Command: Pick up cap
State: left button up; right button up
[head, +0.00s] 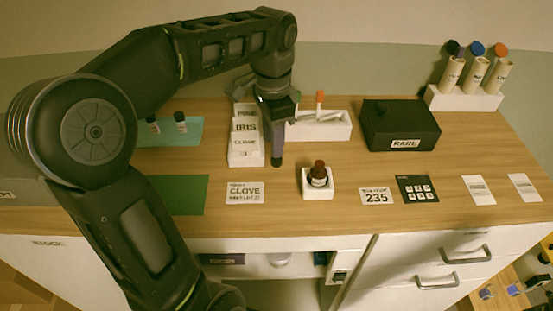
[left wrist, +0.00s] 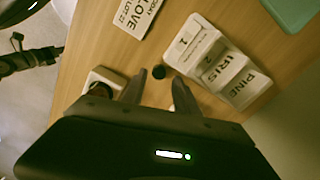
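A small dark round cap (left wrist: 159,72) shows in the left wrist view between and just beyond my left fingertips, with a gap on either side. In the head view my left gripper (head: 277,160) points down at the tabletop, in front of the box of name cards, and hides the cap or blends with it. The left gripper (left wrist: 160,84) is open. A dark bottle with a dark red top (head: 319,171) stands in a white holder (head: 317,190) to the right of the gripper. My right gripper is not in view.
A CLOVE card (head: 245,193) and a 235 card (head: 376,196) lie in front. A black RARE box (head: 401,126) and a white tube rack (head: 463,99) stand right. A green mat (head: 185,195) lies left.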

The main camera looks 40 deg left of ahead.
aim_at(277, 161)
pick_arm(q)
jog(key=shift+w+d+f+p, duration=0.1)
jog(key=shift+f+p, duration=0.1)
jog(key=shift+f, duration=1.15)
jog(key=shift+w+f+p, duration=0.1)
jog(key=shift+f+p, duration=0.1)
jog(key=shift+f, duration=1.1)
jog(key=shift+s, duration=0.1)
grip_shut()
